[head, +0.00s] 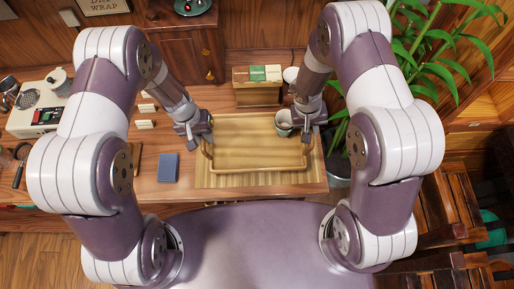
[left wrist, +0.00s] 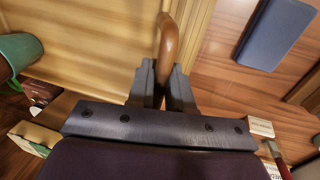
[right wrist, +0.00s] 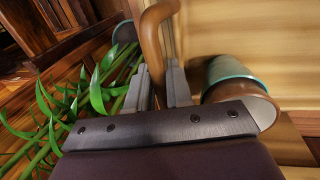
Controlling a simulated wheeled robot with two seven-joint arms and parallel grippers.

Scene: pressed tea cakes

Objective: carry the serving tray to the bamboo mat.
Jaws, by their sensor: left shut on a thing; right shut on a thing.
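My left gripper (head: 207,143) is shut on the tray's left handle, a brown loop (left wrist: 168,42) in the left wrist view. My right gripper (head: 306,142) is shut on the right handle (right wrist: 152,38). A green cup (head: 284,127) stands at the tray's right end, beside my right gripper, and also shows in the right wrist view (right wrist: 232,78).
A dark blue book or box (head: 169,167) lies left of the mat. A wooden box with coloured packets (head: 258,92) stands behind the tray. A leafy plant (head: 430,60) is at the right. A white appliance (head: 38,116) stands far left.

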